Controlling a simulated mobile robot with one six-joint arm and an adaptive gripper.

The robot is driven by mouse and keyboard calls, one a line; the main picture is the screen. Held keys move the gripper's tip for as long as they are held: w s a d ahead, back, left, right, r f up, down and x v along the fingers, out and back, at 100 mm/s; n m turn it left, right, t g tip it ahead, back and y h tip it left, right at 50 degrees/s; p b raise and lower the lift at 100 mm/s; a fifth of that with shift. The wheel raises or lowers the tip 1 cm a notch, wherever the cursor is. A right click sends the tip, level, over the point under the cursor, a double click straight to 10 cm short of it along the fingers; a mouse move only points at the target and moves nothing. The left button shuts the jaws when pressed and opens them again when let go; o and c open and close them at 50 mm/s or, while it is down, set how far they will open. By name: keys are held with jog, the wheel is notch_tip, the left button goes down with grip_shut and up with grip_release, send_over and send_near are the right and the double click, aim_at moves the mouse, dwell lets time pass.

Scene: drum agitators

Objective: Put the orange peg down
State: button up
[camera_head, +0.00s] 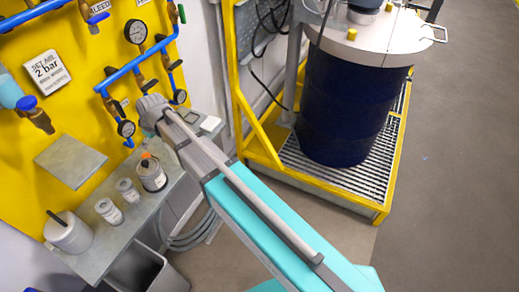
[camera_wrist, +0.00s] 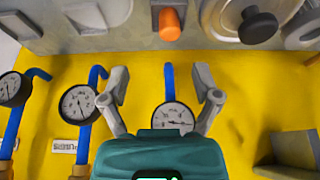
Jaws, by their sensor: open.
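The orange peg (camera_wrist: 169,25) shows at the top centre of the wrist view, apart from my gripper's fingers. In the head view a small orange thing (camera_head: 147,157), probably the same peg, shows at the top of a grey can on the side shelf. My gripper (camera_wrist: 162,86) has its two grey fingers spread wide, with nothing between them but the yellow panel and a gauge behind. In the head view my arm reaches toward the panel, and its far end partly hides the shelf's back corner.
The grey shelf (camera_head: 90,262) also holds small jars (camera_head: 109,211) and a grey pot (camera_head: 68,233). The yellow panel (camera_head: 80,105) behind carries blue pipes and gauges (camera_head: 136,32). A dark blue drum (camera_head: 345,105) stands on a yellow-framed grating at right. Floor beyond is clear.

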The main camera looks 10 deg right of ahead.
jog(key=s+d+m+g+h, duration=0.1)
jog(key=s+d+m, duration=0.2)
jog(key=d, duration=0.9)
jog(key=s+d+m+h, duration=0.1)
jog(key=s+d+m, duration=0.3)
jog(key=d, duration=0.9)
jog(key=s+d+f+m+g+h, duration=0.1)
jog(key=s+d+m, duration=0.2)
jog(key=s+d, duration=0.4)
jog(key=d, duration=0.6)
jog(key=shift+g, duration=0.3)
jog(key=shift+f, duration=0.1)
